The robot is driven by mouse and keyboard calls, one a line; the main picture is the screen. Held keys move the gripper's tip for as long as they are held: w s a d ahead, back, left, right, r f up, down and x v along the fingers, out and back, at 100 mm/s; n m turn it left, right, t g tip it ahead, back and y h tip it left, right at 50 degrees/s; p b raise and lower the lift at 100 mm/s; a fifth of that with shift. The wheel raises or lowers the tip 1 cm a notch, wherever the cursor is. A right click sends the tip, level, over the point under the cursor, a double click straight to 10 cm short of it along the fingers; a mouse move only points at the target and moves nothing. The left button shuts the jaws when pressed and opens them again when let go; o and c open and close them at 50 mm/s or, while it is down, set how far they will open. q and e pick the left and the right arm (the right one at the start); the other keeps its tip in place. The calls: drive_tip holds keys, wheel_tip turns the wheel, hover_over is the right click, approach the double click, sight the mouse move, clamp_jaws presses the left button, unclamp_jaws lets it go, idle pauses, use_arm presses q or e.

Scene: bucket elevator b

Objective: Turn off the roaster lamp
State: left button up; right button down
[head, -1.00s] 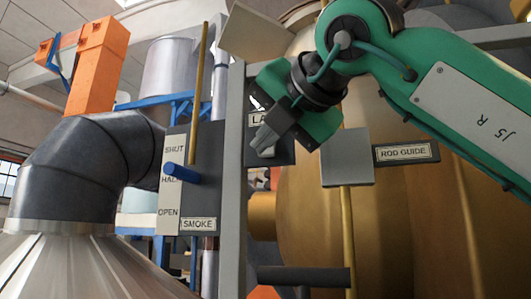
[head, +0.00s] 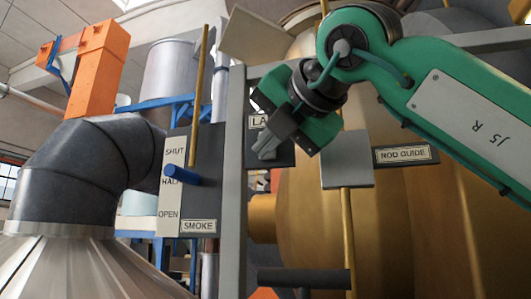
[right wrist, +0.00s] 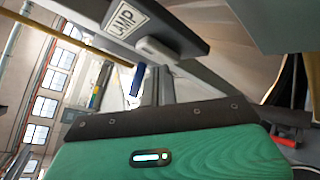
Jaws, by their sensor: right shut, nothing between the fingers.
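The lamp plate (head: 252,146) is a dark panel behind my right gripper in the head view, with its label partly covered. In the right wrist view the plate (right wrist: 185,32) shows its LAMP label (right wrist: 126,17) whole. A pale, rounded switch-like piece (right wrist: 160,49) sits on the plate there. My right gripper (head: 266,153) is shut and empty, its tips in front of the plate's lower part. In the right wrist view its grey fingers (right wrist: 155,86) point up toward the pale piece; I cannot tell whether they touch it. My left gripper is not in view.
A SMOKE panel (head: 205,150) with a blue handle (head: 181,175) stands left of a grey upright post (head: 233,190). A ROD GUIDE plate (head: 406,168) and a grey square block (head: 346,172) on a brass rod are to the right. A dark horizontal bar (head: 300,277) lies below.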

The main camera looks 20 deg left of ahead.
drive_tip(key=shift+w, duration=0.15)
idle(0.3)
drive_tip(key=shift+s+r+b, duration=0.15)
drive_tip(key=shift+s+b, duration=0.35)
drive_tip(key=shift+s, duration=0.4)
drive_tip(key=s, duration=0.1)
drive_tip(key=s+b, duration=0.1)
drive_tip(key=s, duration=0.1)
drive_tip(key=s+b, duration=0.1)
drive_tip(key=s, duration=0.1)
drive_tip(key=shift+a+r, duration=0.15)
drive_tip(key=shift+r, duration=0.25)
drive_tip(key=shift+w, duration=0.1)
drive_tip(key=shift+f, duration=0.1)
